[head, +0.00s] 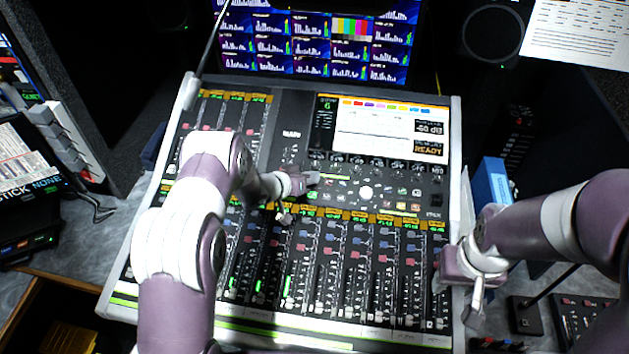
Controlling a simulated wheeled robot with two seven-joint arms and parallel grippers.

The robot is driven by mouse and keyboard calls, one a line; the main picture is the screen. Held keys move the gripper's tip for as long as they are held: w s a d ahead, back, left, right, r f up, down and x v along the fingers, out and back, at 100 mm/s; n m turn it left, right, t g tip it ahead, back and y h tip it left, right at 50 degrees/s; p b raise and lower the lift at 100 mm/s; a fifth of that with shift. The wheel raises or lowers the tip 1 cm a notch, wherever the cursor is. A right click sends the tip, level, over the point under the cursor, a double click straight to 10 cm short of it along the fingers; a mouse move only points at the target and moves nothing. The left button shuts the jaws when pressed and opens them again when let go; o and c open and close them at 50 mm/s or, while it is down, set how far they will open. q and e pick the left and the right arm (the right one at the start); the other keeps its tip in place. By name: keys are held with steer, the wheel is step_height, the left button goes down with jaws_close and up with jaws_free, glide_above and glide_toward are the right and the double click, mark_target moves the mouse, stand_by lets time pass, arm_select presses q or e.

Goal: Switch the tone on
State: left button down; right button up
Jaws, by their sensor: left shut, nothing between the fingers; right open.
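A large audio mixing console (454,200) fills the middle of the head view, with rows of faders, knobs and lit buttons. Several small coloured buttons (387,204) sit in its centre section, some lit; I cannot read which one is the tone switch. My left gripper (310,180) is shut and empty over the console, beside the left end of these buttons. I cannot tell whether it touches the panel. My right gripper (470,303) is open and empty at the console's lower right edge. My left arm hides part of the console's left fader section.
A bright screen (380,130) is set in the console's upper right. A monitor (315,45) with level meters and colour bars stands behind. A blue box (491,184) stands right of the console. A stack of dark units (30,235) is at left.

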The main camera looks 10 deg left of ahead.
arm_select(q)
steer(key=shift+w+f+b, duration=0.15)
steer(key=shift+f+b, duration=0.2)
steer(key=shift+b, duration=0.1)
stand_by(0.5)
steer(key=shift+r, duration=0.15)
steer(key=shift+s+r+p, duration=0.35)
steer(key=shift+r+p, duration=0.3)
steer(key=shift+p, duration=0.15)
steer(key=shift+s+r+p, duration=0.1)
steer(key=shift+r+p, duration=0.35)
steer(key=shift+r, duration=0.05)
steer(key=s+r+p, duration=0.1)
steer(key=r, duration=0.1)
steer(key=s+r+p, duration=0.1)
steer(key=r+p, duration=0.1)
steer(key=shift+s+a+p, duration=0.15)
steer(key=shift+p, duration=0.15)
